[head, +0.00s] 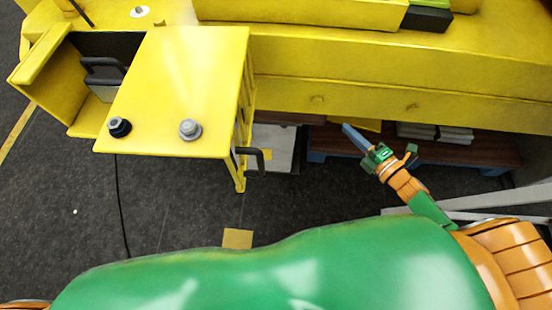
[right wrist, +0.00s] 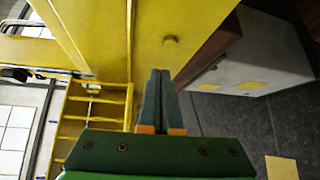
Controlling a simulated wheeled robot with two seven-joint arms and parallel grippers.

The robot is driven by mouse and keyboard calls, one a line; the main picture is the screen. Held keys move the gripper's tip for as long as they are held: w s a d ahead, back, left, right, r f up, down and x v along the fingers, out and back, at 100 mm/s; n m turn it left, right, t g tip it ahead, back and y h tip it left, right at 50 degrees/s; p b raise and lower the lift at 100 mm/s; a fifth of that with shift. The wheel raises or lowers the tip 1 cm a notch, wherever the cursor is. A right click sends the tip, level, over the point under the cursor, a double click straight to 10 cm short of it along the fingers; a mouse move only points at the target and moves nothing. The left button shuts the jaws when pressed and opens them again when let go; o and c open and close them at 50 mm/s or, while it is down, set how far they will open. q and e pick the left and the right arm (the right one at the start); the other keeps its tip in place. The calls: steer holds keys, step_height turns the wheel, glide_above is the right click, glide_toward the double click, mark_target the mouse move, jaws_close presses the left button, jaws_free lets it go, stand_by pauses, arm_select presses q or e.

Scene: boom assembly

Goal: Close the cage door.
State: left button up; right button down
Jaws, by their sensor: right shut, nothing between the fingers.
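A yellow barred frame (head: 243,120), seen nearly edge-on, hangs at the right side of a flat yellow panel (head: 185,75). It looks like the cage door, but I cannot tell how far open it is. It also shows as a yellow frame with rungs in the right wrist view (right wrist: 97,115), left of my fingers. My right gripper (head: 347,129) is shut and empty, to the right of the frame and apart from it, near the long yellow beam. Its closed blue-grey fingers show in the right wrist view (right wrist: 160,75). My left gripper is out of view.
A black handle (head: 251,154) sticks out near the barred frame. Two round knobs, one dark (head: 119,127) and one grey (head: 190,129), sit on the panel. The long yellow beam (head: 380,95) runs to the right. Dark floor (head: 170,205) lies open in front.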

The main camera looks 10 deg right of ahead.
arm_select(q)
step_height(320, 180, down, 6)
steer(key=b, duration=0.3)
arm_select(e)
steer(key=s+a+r+n+g+y, duration=0.4)
steer(key=s+r+n+g+y, duration=0.25)
steer(key=n, duration=0.85)
steer(key=s+a+r+n+g+y, duration=0.45)
steer(key=r+n+g, duration=0.3)
steer(key=n, duration=0.75)
arm_select(q)
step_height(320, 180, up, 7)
steer(key=p, duration=0.6)
arm_select(e)
steer(key=a, duration=1.3)
steer(key=shift+w+f+y, duration=0.2)
steer(key=shift+f+y, duration=0.05)
steer(key=shift+y, duration=0.15)
arm_select(q)
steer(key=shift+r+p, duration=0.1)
steer(key=shift+p, duration=0.2)
